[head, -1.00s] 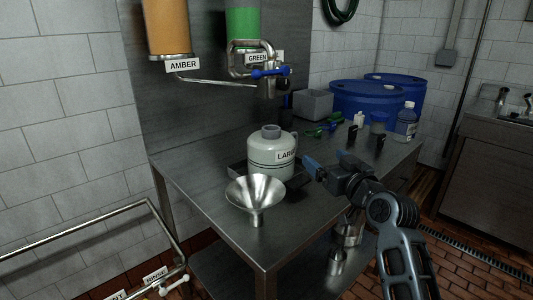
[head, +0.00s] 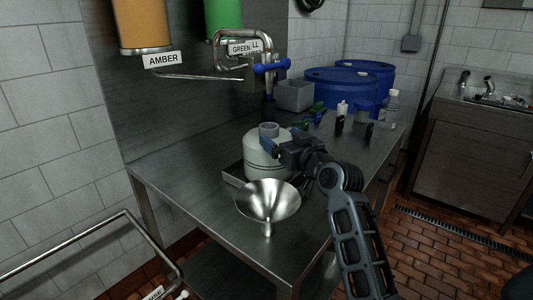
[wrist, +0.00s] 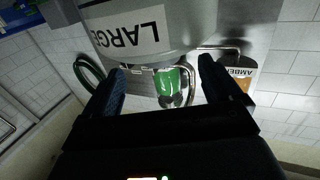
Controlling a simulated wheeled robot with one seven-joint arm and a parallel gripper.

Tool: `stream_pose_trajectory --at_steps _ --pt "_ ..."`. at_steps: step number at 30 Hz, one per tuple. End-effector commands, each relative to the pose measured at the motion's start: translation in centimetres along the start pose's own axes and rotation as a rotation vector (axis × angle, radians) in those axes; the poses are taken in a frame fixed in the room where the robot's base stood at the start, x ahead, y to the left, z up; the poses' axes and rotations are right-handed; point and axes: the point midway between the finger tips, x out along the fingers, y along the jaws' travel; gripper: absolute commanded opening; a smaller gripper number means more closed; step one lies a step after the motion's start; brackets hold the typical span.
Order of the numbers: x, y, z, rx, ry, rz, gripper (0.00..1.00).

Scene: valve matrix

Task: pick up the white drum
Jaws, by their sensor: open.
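The white drum (head: 262,158) stands upright in a shallow dark tray (head: 232,172) on the steel table in the head view. My gripper (head: 272,147) is at its right side, partly hiding it. In the wrist view the drum (wrist: 190,22) fills the top middle, its LARGE label upside down. My gripper's two blue-padded fingers (wrist: 160,85) are spread apart, with the drum beyond their tips and nothing held between them. I cannot tell whether a finger touches the drum.
A steel funnel (head: 268,203) stands on the table in front of the drum. A valve with a blue handle (head: 272,66) and a spout hang above. A grey bin (head: 294,95), blue barrels (head: 335,88) and a clear bottle (head: 389,108) are at the back.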

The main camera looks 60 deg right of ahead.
Motion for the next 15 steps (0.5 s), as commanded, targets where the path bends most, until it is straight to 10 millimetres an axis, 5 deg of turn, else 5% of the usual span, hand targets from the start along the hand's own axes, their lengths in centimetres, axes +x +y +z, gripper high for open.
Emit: stream_pose_trajectory --at_steps 9,15 --pt "4.2 0.0 -0.2 0.000 0.001 0.000 0.92" --pt "5.2 0.0 0.0 0.000 0.001 0.000 0.92"
